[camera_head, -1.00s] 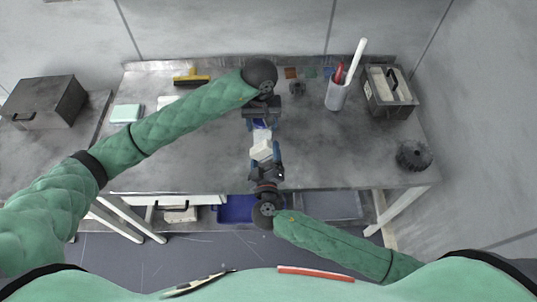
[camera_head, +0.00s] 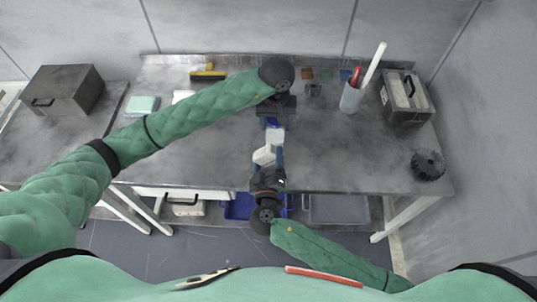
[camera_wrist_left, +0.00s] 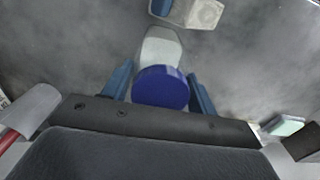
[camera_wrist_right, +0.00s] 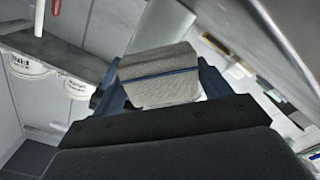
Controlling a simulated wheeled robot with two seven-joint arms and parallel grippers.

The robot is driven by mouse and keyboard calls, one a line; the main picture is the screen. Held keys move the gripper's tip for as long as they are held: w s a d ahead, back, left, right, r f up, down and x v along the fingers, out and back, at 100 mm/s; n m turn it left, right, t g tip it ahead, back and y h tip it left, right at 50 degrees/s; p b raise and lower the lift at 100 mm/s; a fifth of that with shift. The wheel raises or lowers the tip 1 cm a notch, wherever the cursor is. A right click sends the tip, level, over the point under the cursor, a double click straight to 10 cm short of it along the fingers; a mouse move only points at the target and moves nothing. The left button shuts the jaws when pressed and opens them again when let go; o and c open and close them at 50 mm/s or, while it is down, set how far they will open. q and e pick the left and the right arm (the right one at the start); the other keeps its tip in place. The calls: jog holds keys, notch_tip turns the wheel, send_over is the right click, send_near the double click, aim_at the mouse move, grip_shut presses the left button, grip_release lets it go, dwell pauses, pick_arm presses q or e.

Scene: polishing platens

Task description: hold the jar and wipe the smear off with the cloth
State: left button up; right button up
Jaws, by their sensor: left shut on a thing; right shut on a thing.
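The jar is white with a blue lid. My left gripper (camera_head: 275,120) is shut on it above the middle of the bench. The jar's white body (camera_head: 275,134) shows just below the gripper; in the left wrist view the blue lid (camera_wrist_left: 160,87) sits between the fingers. My right gripper (camera_head: 268,172) is shut on the pale folded cloth (camera_head: 264,155), near the bench's front edge. The cloth fills the fingers in the right wrist view (camera_wrist_right: 158,75). In the left wrist view a small gap shows between cloth (camera_wrist_left: 193,12) and jar. I see no smear on the jar's visible side.
A grey cup (camera_head: 350,98) with a red item and a white stick, a metal box (camera_head: 406,112) and a black toothed part (camera_head: 428,165) stand on the right. A yellow brush (camera_head: 208,73) and a pale green block (camera_head: 142,105) lie at the back left. The bench's middle right is clear.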

jog(key=shift+s, duration=1.9)
jog(key=shift+s, duration=0.1)
jog(key=s, duration=0.2)
jog(key=shift+s, duration=0.4)
pick_arm(q)
jog(key=o, duration=1.1)
jog(key=shift+o, duration=0.2)
jog(key=shift+r, duration=0.1)
